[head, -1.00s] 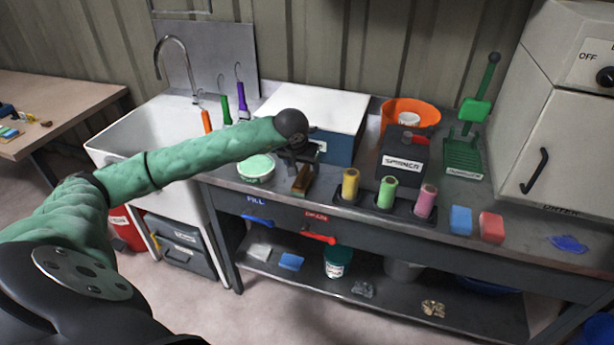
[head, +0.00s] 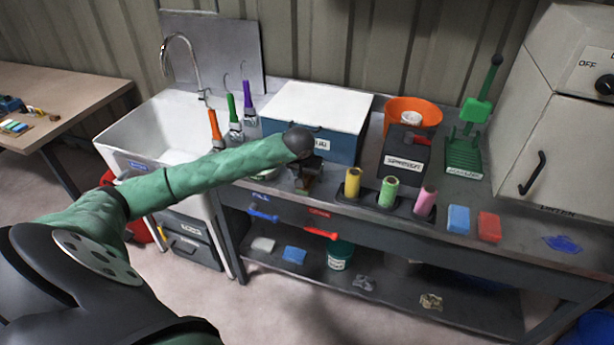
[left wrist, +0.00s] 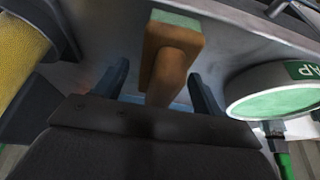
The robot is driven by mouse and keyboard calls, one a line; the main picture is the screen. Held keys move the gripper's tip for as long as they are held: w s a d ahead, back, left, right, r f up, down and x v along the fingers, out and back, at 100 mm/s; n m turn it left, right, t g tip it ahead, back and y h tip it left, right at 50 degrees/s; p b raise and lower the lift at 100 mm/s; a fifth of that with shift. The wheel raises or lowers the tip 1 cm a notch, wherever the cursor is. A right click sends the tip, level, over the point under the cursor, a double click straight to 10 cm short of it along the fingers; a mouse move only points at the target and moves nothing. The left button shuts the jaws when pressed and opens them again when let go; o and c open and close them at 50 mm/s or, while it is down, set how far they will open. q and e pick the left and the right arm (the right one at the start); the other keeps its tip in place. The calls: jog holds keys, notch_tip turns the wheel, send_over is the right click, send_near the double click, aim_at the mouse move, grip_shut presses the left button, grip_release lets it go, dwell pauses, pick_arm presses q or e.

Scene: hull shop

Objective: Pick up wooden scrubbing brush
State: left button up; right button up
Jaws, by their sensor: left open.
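The wooden scrubbing brush (left wrist: 171,52) shows in the left wrist view, brown with a pale green end, on the grey counter. In the head view my left arm and gripper mostly hide it. My left gripper (left wrist: 163,92) is open, with one dark finger on each side of the brush's near end. I cannot tell whether either finger touches it. In the head view the left gripper (head: 304,183) is low over the counter's front part, left of the yellow roll. My right gripper is not in view.
A round green-topped tub (left wrist: 275,92) stands close beside the gripper. Yellow, green and pink rolls (head: 390,190) stand in a dark holder to the right. A blue-and-white box (head: 318,110) is behind. Blue and red blocks (head: 459,219) lie further right. The sink (head: 150,135) is left.

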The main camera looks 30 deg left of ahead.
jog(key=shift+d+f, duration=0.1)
pick_arm(q)
jog(key=c, duration=1.1)
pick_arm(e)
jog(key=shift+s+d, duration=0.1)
pick_arm(q)
jog(key=shift+r, duration=0.15)
notch_tip(320, 180, up, 8)
jog(key=b, duration=0.4)
jog(key=shift+r, duration=0.1)
jog(key=shift+r+b, duration=0.35)
jog(key=shift+r, duration=0.4)
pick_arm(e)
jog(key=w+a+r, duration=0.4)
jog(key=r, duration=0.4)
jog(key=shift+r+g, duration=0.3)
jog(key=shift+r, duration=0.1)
